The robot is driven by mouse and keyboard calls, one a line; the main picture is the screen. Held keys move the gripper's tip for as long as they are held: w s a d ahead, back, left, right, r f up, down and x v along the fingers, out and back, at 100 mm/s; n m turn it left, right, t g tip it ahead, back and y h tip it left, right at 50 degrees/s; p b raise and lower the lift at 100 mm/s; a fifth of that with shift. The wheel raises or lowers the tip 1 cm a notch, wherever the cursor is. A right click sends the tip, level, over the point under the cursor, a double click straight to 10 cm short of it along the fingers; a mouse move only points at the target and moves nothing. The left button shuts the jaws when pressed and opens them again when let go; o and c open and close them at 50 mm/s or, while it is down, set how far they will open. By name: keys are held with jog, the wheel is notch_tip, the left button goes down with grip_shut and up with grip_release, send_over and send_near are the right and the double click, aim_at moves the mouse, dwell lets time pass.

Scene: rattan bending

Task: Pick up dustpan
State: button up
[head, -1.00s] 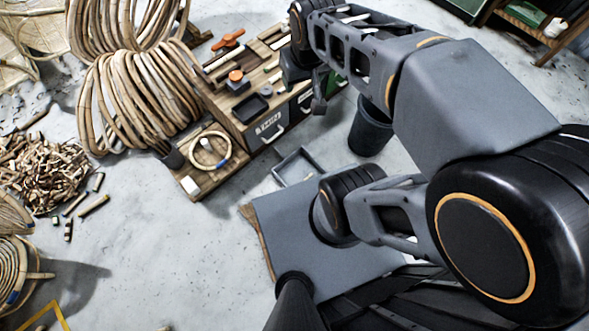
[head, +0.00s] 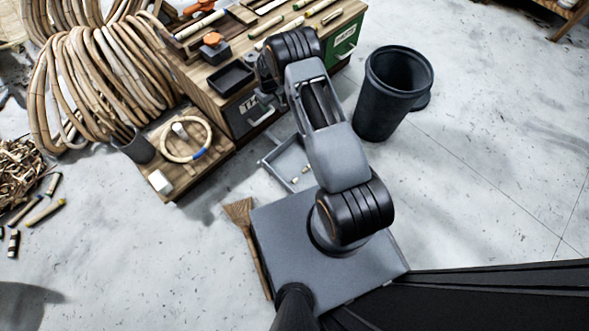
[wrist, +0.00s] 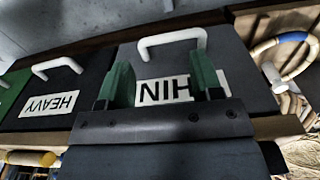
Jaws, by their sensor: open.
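A shallow grey tray-like dustpan (head: 293,162) lies on the floor in front of the workbench in the head view. A few small pale pieces lie in it, and my arm hides its right part. My gripper is mostly hidden by my own wrist in the head view, close to the bench's drawer fronts and above the dustpan's level. In the wrist view my gripper (wrist: 163,86) has two green fingers spread apart with nothing between them. They face a dark drawer front with a white handle. I cannot make out the dustpan in the wrist view.
The workbench (head: 216,98) bears trays and tools. A dark bin (head: 380,115) stands right of my arm. A broom (head: 246,228) lies beside my base. Rattan coils (head: 95,85) and a low wooden platform (head: 200,170) are at left.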

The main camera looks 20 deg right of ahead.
jog(key=b, duration=0.6)
send_over(276, 141)
jog(key=shift+n, duration=0.3)
jog(key=f, duration=2)
jog(key=shift+d, duration=0.2)
jog(key=shift+a+f+b, duration=0.15)
jog(key=shift+f+b, duration=1.75)
jog(key=shift+f, duration=1.5)
jog(key=shift+r, duration=0.1)
jog(key=shift+c, duration=0.4)
grip_shut()
